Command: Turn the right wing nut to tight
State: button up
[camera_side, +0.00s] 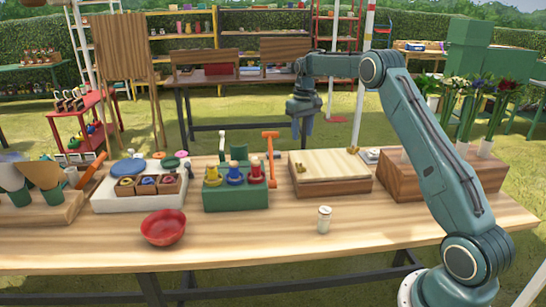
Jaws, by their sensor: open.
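A wooden press-like block (330,185) with a pale top board stands on the table right of centre. Two small brass pieces that look like wing nuts sit on it. The right wing nut (353,150) is at the far right edge of the top, and the left wing nut (301,168) is at the near left. Both are too small to tell how far they are turned. My gripper (303,130) points down and is open and empty. It hangs above and behind the block, left of the right wing nut, and touches neither nut.
A green block (236,197) with coloured knobs and an orange hammer (271,142) stand left of the press. A small white-capped shaker (324,220) and a red bowl (163,228) are in front. A wooden flower stand (402,181) is to the right. The front table is mostly clear.

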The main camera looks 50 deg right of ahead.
aim_at(301, 168)
notch_tip(301, 168, down, 12)
jog(key=shift+f, duration=0.25)
dwell(0.4)
jog(key=shift+c, duration=0.2)
grip_shut()
